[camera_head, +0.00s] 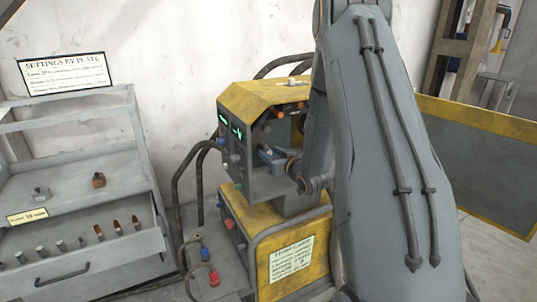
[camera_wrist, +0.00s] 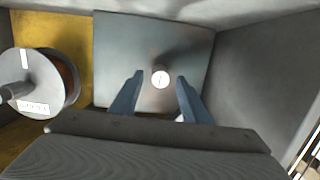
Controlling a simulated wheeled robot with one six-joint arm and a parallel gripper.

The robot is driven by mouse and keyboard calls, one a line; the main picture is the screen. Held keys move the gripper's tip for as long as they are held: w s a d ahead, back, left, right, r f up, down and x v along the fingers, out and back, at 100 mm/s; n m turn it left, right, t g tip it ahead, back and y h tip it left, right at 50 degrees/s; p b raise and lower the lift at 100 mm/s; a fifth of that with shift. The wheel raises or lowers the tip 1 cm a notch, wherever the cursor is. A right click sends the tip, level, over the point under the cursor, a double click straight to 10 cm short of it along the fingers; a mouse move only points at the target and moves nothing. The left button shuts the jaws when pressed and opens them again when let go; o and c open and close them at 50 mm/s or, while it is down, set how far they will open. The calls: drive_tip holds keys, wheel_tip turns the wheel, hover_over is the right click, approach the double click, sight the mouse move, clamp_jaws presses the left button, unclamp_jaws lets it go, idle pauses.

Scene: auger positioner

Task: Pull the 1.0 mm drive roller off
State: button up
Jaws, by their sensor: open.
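A small round white face (camera_wrist: 160,79) with a dark mark stands out from a grey plate (camera_wrist: 120,50) in the wrist view; it may be the drive roller's end, but I cannot read its size. My gripper (camera_wrist: 158,97) is open, its two blue fingers on either side of and just below the white face, with nothing visibly held. In the head view my gripper (camera_head: 272,156) reaches into the open side of the yellow and grey machine (camera_head: 262,100). My arm hides part of that opening, and the roller cannot be made out there.
A wire spool (camera_wrist: 38,85) with a label is left of the plate, and a grey wall (camera_wrist: 265,70) is close on the right. In the head view, a grey cabinet (camera_head: 75,140) with an open drawer (camera_head: 95,252) of small parts stands left. A yellow-edged panel (camera_head: 480,165) is at right.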

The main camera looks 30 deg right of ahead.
clamp_jaws()
drive_tip(key=s+p, duration=0.1)
drive_tip(key=s, duration=0.5)
drive_tip(key=shift+d, duration=0.15)
idle(1.2)
idle(0.3)
